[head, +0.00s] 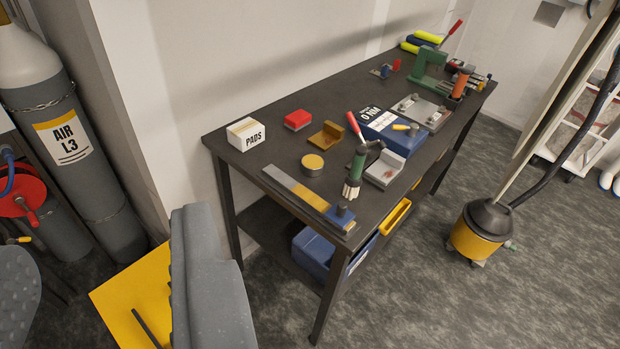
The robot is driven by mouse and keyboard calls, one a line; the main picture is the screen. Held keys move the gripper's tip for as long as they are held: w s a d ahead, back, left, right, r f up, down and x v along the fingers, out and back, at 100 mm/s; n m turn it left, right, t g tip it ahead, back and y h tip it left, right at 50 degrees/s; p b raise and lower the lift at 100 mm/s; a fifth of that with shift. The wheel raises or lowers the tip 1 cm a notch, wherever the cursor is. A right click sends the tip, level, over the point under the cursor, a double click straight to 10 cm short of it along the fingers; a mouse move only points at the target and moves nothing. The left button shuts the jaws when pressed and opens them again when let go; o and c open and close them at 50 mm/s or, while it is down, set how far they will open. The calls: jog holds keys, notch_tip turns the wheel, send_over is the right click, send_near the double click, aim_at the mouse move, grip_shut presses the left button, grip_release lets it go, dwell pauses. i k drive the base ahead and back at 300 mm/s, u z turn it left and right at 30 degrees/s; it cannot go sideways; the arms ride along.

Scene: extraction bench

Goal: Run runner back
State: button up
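A flat rail (283,182) lies along the near left edge of the dark bench. It has a grey metal face, a tan strip and a blue section (318,201) toward its right end. The far left end of the rail is bare. My gripper is not recognisable in this view, and nothing is seen touching the rail.
The bench (235,165) also bears a PADS box (246,134), a red block (298,119), a round yellow-topped tin (313,162), a green-handled brush (357,165) and a blue case (388,125). A grey padded shape (207,275) stands before the bench's left end. Floor is open at right, beside a yellow vacuum (478,238).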

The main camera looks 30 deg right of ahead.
aim_at(339, 215)
jog(key=z, duration=0.3)
jog(key=i, duration=1)
jog(key=z, duration=0.55)
